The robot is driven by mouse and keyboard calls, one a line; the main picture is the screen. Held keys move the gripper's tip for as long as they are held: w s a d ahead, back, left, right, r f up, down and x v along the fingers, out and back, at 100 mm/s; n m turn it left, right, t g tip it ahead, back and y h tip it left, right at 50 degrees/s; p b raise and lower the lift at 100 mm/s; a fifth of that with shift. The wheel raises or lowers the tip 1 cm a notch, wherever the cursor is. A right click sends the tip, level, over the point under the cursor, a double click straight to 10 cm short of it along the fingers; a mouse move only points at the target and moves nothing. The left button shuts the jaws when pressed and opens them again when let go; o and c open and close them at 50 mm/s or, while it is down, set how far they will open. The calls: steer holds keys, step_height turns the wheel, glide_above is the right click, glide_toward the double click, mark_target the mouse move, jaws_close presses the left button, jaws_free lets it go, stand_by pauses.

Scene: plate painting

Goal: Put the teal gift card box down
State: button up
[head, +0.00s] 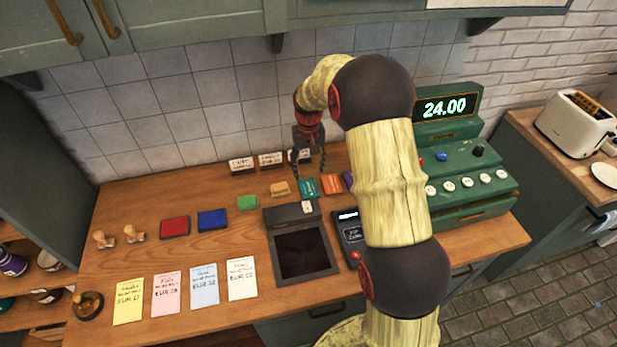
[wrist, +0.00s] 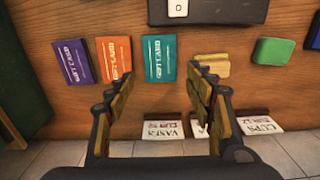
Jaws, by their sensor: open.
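The teal gift card box (head: 308,188) lies on the wooden counter (head: 150,255), left of the orange gift card box (head: 332,184). It also shows in the wrist view (wrist: 159,58), flat on the wood and apart from the orange box. My gripper (head: 308,170) is open and empty, behind and above the teal box in the head view. In the wrist view my two fingers (wrist: 160,84) are spread wide, with the teal box beyond their tips and nothing between them. The purple gift card box (wrist: 75,62) is partly hidden by my arm in the head view.
A green cash register (head: 470,175) stands at the right. A dark tray device (head: 302,250) lies in front of the gift cards. Small signs (head: 242,164) stand along the tiled wall. A tan block (head: 280,189) and a green block (head: 247,202) lie to the left.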

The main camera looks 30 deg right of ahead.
steer(key=s+a+r+t, duration=0.1)
steer(key=s+a+r, duration=0.2)
steer(key=s+r, duration=0.3)
steer(key=s+a+r+n+t, duration=0.15)
steer(key=s+r, duration=0.25)
steer(key=r, duration=0.5)
steer(key=s+a+r, duration=0.4)
steer(key=s+r, duration=0.1)
steer(key=r, duration=0.2)
steer(key=s+a+r+t, duration=0.1)
steer(key=s+a, duration=0.1)
steer(key=s, duration=0.7)
steer(key=s+a+r+t, duration=0.1)
steer(key=s+a+t, duration=0.1)
steer(key=s, duration=0.8)
steer(key=shift+s+a+r+n, duration=0.15)
steer(key=shift+a+n, duration=0.05)
steer(key=shift+n, duration=0.25)
